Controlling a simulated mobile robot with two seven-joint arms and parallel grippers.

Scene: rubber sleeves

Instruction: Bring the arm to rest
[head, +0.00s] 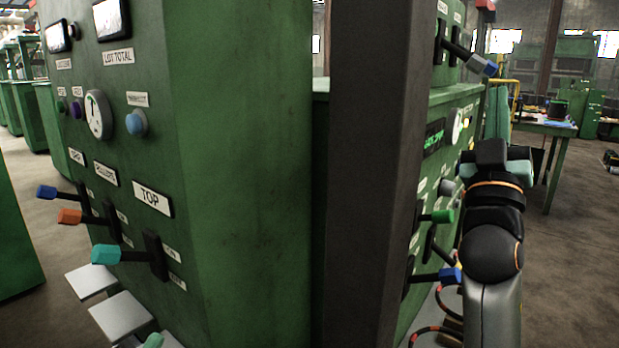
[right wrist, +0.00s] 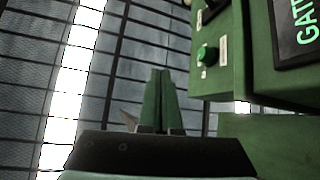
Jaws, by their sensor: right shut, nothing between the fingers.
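My right arm (head: 492,290) rises at the right of the head view, beside the right-hand machine panel. Its wrist and gripper (head: 490,155) are at the top, seen from behind, so the fingertips are hidden there. In the right wrist view the two fingers (right wrist: 161,78) are together and point away, with nothing between them. The gripper appears apart from the panel and its levers.
A green cabinet (head: 245,150) with a dark corner post (head: 365,150) fills the middle. Its left face has levers, including a teal-handled one (head: 106,254). Close by my arm are a green-handled lever (head: 442,216) and a blue one (head: 449,275). Open floor (head: 575,260) lies at right.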

